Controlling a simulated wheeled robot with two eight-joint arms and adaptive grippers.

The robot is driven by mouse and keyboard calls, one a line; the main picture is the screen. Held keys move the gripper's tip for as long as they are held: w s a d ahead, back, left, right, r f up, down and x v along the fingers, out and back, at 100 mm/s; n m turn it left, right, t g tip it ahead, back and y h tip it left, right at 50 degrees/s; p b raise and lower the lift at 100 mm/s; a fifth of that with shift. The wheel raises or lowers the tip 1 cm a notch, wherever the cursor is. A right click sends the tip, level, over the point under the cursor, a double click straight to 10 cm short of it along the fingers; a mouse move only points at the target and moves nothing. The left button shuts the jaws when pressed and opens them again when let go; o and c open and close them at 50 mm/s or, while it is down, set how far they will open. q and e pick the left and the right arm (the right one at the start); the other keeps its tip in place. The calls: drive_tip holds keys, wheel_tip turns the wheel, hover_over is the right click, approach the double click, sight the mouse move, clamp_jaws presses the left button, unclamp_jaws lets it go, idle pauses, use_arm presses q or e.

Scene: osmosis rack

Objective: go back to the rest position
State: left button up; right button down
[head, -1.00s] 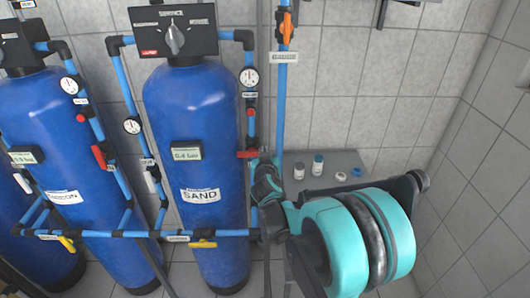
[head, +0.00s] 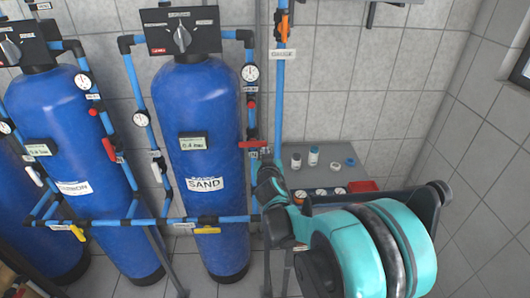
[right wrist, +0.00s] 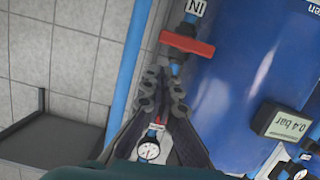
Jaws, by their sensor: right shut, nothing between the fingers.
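My right gripper (head: 264,160) is in front of the pipe at the right of the SAND tank (head: 200,120), its fingers small and partly hidden by my arm in the head view. In the right wrist view the gripper (right wrist: 162,78) has its fingers together with nothing between them. A red valve handle (head: 252,144) on that pipe is just above the fingertips; it also shows in the right wrist view (right wrist: 188,44), near the fingertips but apparently apart from them. My left gripper is not in view.
A second blue tank (head: 60,130) stands left. Blue pipes and yellow valves run along the front. The tiled floor at right looks clear.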

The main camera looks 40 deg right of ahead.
drive_tip(key=shift+w+d+f, duration=0.15)
drive_tip(key=shift+w, duration=0.05)
drive_tip(key=shift+s, duration=0.1)
drive_tip(key=s+a+f+n+g+y+b, duration=0.2)
drive_tip(key=s+a+f, duration=0.4)
drive_tip(key=s+a, duration=0.5)
drive_tip(key=s+a+f+n+g+y+b, duration=0.3)
drive_tip(key=s+a+f+y, duration=0.3)
drive_tip(key=s+a, duration=0.6)
drive_tip(key=shift+a+f+g+b, duration=0.4)
drive_tip(key=shift+a+f+b, duration=0.25)
drive_tip(key=shift+a, duration=0.55)
drive_tip(key=shift+r, duration=0.1)
